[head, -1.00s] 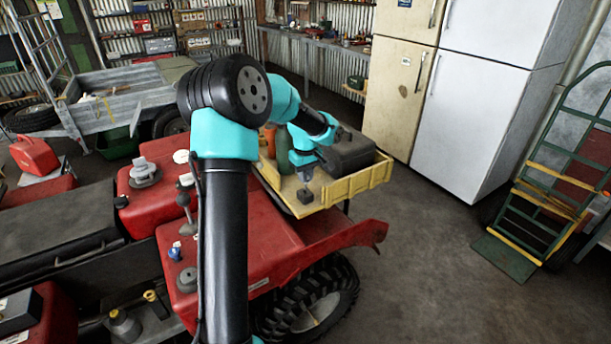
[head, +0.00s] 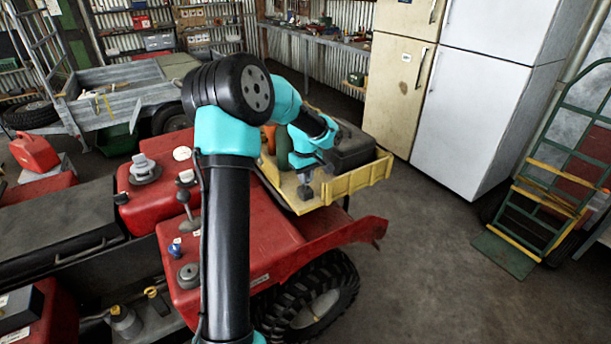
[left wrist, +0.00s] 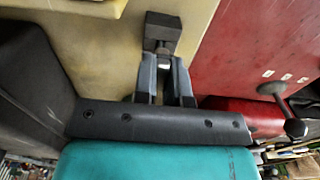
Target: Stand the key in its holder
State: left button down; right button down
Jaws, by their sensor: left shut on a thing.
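My left gripper (head: 304,178) points down over the cream tray (head: 345,187) on the red vehicle. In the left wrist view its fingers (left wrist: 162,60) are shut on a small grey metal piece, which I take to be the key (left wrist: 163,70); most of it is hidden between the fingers. A dark block (head: 304,192), perhaps the holder, is directly below the fingertips. It also shows in the left wrist view (left wrist: 163,28). I cannot tell whether the key touches or enters the block. My right gripper is not in view.
A dark grey box (head: 352,152) stands in the tray, right of the gripper. A green bottle (head: 283,146) and an orange item (head: 270,137) stand behind left. A lever (left wrist: 285,112) rises from the red bodywork (left wrist: 265,45). The tray's front floor is mostly bare.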

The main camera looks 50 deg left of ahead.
pick_arm(q)
jog(key=shift+f, duration=0.7)
jog(key=c, duration=1.1)
grip_release()
notch_tip(320, 180, up, 17)
jog(key=shift+r, duration=0.15)
